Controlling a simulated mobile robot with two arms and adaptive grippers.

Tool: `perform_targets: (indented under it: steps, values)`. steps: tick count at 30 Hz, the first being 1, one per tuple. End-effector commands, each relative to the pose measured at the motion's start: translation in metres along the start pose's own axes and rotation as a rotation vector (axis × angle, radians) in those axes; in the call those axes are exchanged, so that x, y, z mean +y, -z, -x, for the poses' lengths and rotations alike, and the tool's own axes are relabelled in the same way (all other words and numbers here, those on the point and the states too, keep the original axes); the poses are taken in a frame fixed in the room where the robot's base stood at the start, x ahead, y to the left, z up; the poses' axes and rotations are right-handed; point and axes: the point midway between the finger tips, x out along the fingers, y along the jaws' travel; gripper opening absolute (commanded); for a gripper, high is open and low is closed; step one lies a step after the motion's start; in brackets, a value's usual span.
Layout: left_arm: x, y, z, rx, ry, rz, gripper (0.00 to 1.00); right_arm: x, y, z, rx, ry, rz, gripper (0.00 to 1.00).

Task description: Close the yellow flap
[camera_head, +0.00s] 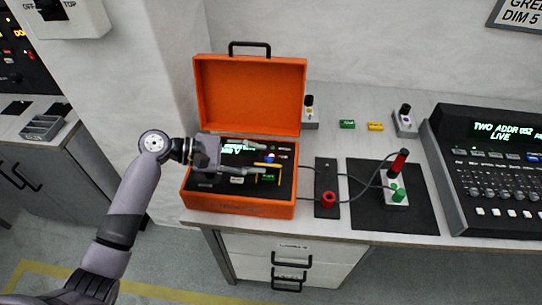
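An orange case (250,85) stands open on the counter, its lid raised against the wall side. My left gripper (262,159) reaches over the case from the left, fingers apart and pointing right, with the tips close to the yellow edges. I cannot tell whether they touch. The gripper hides part of the panel. My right gripper is not in view.
Right of the case are a dark plate with a red knob (328,200), cables, and a black mat (410,222) bearing a switch box with red and green plugs. A lighting console (490,165) stands at far right. Small green and yellow blocks lie behind.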

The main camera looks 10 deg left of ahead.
Motion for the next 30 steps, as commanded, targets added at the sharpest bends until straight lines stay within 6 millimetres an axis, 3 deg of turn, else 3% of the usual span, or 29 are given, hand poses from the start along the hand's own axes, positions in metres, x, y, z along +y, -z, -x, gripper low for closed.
perform_targets:
  steps: [3,9,20,30]
  values:
    - [0.001,-0.002,-0.021,-0.002,-0.001,0.0,0.35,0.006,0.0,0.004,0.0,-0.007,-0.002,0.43]
    - [0.0,0.0,-0.041,0.0,0.0,0.001,0.35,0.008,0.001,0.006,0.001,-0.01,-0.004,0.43]
    - [0.0,0.001,-0.045,0.001,0.0,0.0,0.34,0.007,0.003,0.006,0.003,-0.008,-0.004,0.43]
    - [0.0,0.0,-0.045,0.001,0.0,0.0,0.12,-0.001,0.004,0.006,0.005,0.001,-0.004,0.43]
